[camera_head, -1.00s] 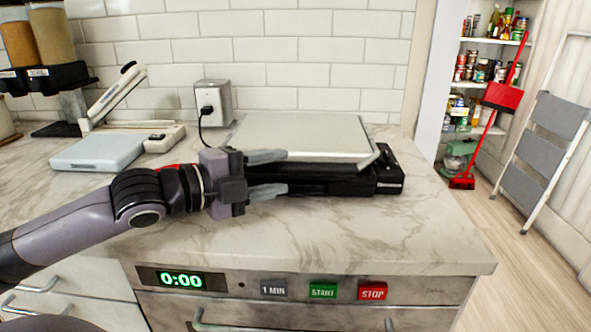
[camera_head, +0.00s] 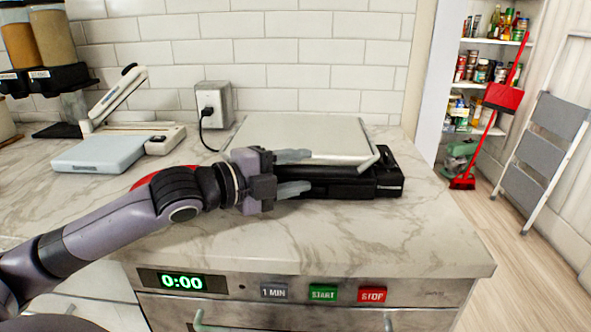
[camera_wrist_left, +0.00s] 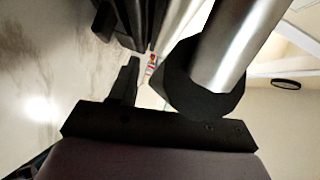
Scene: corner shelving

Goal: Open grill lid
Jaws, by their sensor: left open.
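The grill stands on the marble counter with its pale silver lid (camera_head: 300,135) down over the black base (camera_head: 388,184). A silver handle bar (camera_head: 371,161) shows at the lid's front right; its left part is hidden behind my gripper. My left gripper (camera_head: 306,171) is at the grill's front, fingers apart and pointing right, one above the other. In the left wrist view a metal bar with a black end (camera_wrist_left: 236,45) is close beside one dark finger (camera_wrist_left: 130,82); the other finger is hidden. Contact cannot be told. My right gripper is out of view.
A wall outlet box (camera_head: 213,104) with a black cord is behind the grill. A pale blue scale-like appliance (camera_head: 98,154) and a red object (camera_head: 150,180), partly hidden by my arm, lie to the left. The counter (camera_head: 430,235) in front and right is clear.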

